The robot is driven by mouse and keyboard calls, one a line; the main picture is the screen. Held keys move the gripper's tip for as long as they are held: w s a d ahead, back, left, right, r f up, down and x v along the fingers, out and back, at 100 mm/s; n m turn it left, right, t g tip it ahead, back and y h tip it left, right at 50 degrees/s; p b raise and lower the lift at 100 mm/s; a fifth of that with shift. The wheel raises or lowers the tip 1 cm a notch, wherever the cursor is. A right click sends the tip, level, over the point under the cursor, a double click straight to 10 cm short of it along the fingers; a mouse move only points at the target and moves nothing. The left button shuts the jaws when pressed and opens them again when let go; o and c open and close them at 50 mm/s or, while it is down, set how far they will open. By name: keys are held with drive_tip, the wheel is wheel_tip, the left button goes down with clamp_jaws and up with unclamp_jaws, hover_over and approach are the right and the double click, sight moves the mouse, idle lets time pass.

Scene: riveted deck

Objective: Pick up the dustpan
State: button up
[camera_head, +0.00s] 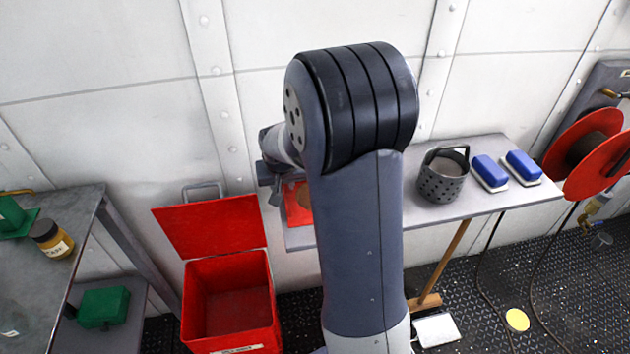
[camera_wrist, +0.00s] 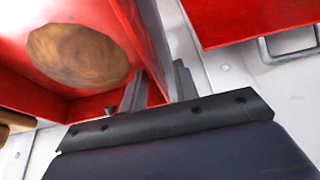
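A red, low-walled object (camera_head: 298,203) lies at the left end of the grey bench, partly hidden behind my arm. It seems to be the dustpan, though I cannot be sure. In the wrist view its red wall (camera_wrist: 25,90) and a round brown patch on it fill the upper left. My gripper (camera_wrist: 158,90) is at this object, with its two fingers apart and the red edge showing between them. I cannot tell whether either finger touches it. In the head view my gripper is mostly hidden by my arm.
An open red bin (camera_head: 230,300) stands left of my arm. The bench (camera_head: 475,205) also holds a perforated grey basket (camera_head: 443,182) and blue brushes (camera_head: 490,172). A broom (camera_head: 447,258) leans there, near a white plate (camera_head: 437,330) on the floor. A hose reel (camera_head: 585,150) is right.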

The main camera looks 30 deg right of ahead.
drive_tip(key=shift+c, duration=0.2)
clamp_jaws()
drive_tip(key=shift+r, duration=0.1)
idle(0.4)
